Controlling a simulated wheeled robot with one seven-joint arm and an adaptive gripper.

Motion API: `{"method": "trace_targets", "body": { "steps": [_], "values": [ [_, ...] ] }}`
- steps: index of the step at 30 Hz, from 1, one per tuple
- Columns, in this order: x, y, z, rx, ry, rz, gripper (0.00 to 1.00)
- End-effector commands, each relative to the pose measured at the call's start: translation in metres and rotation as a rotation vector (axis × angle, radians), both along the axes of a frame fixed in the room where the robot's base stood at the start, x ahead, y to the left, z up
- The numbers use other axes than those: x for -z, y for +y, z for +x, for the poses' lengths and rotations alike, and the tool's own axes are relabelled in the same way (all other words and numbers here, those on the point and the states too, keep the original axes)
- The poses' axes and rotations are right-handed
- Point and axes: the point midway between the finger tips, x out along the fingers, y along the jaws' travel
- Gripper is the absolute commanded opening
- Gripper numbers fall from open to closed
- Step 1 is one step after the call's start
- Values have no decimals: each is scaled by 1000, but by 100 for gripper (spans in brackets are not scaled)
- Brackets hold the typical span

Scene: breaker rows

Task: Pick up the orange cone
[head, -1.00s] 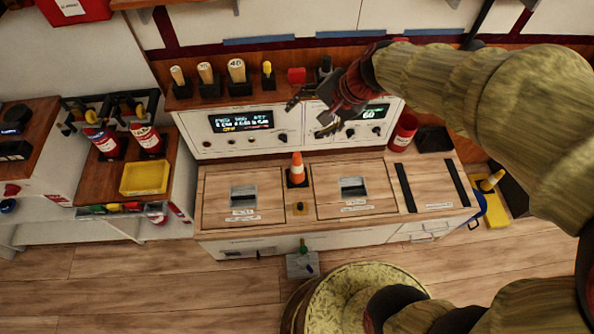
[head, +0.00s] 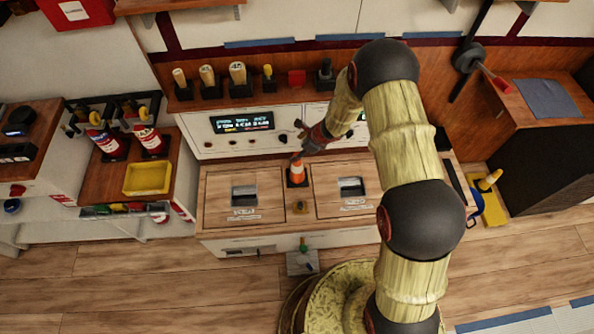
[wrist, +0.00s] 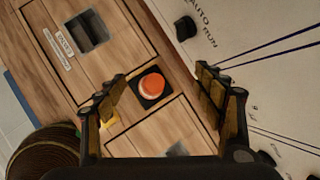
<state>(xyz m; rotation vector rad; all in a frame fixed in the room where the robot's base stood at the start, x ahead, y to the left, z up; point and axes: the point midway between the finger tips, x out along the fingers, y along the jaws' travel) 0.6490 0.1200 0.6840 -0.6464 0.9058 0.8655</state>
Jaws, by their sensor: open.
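The orange cone (head: 297,173) with a white band stands upright on a black square base on the wooden counter, between two panels with dark recesses. In the wrist view the cone (wrist: 151,86) is seen from above, between my fingers in the picture. My gripper (head: 297,148) is just above and behind the cone in the head view. In the wrist view my gripper (wrist: 160,88) is open and empty, with one finger on each side of the cone. No contact with the cone shows.
A white control panel with a lit display (head: 242,122) rises behind the counter. Several handled tools (head: 208,76) stand on the shelf above it. A yellow tray (head: 147,178) and fire extinguishers (head: 108,142) are on the left.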

Motion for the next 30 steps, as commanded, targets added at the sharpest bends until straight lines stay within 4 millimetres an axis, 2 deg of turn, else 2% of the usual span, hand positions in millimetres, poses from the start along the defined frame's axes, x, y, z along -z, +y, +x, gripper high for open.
{"method": "trace_targets", "body": {
  "steps": [1, 3, 7, 12, 23, 30],
  "values": [
    [25, -3, -6, 55, 38, 4, 69],
    [50, -7, -11, 122, 77, 8, 69],
    [82, -13, -20, 211, 125, 11, 69],
    [100, -15, -24, 252, 148, 11, 69],
    [132, -5, -13, 250, 147, 10, 69],
    [161, 4, -2, 250, 148, 11, 69]
  ]
}}
